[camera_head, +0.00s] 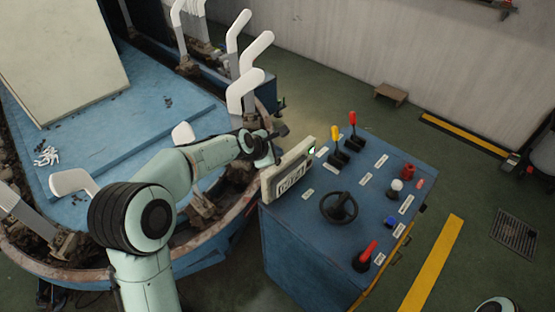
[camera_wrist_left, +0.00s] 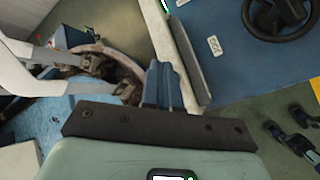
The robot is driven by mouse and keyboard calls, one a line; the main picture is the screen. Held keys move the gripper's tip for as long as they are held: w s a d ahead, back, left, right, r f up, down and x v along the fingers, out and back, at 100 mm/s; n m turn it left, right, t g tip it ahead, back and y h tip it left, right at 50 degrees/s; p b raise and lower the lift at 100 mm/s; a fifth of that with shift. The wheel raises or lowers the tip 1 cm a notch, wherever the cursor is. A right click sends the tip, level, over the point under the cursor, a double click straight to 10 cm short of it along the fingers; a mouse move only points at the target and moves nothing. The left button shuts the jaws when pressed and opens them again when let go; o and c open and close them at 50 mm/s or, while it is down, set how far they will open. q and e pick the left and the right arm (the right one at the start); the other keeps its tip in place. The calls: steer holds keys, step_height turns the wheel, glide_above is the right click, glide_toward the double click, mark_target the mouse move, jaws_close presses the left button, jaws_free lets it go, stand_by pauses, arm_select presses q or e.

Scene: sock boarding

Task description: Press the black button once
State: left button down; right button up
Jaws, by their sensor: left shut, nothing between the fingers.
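A blue control console (camera_head: 310,240) stands right of centre in the head view. I cannot make out a black button on it for certain. A black wheel (camera_head: 339,206) is on its top, and it also shows in the wrist view (camera_wrist_left: 277,15). A cream display box (camera_head: 291,172) stands on the console's left edge. My left gripper (camera_head: 278,131) is beside the upper end of this box, on its far left side, apart from the controls. Its fingers are together and empty in the wrist view (camera_wrist_left: 163,82).
The console top also carries a yellow lever (camera_head: 335,133), a red lever (camera_head: 352,119), a red knob (camera_head: 407,170), a white knob (camera_head: 397,185), a blue button (camera_head: 390,221) and a red handle (camera_head: 367,252). A machine with white foot forms (camera_head: 244,91) stands left.

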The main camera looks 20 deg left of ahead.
arm_select(q)
steer(key=shift+f, duration=0.1)
stand_by(0.7)
steer(key=shift+f, duration=0.35)
arm_select(e)
steer(key=shift+s+f, duration=0.15)
steer(key=shift+f, duration=0.05)
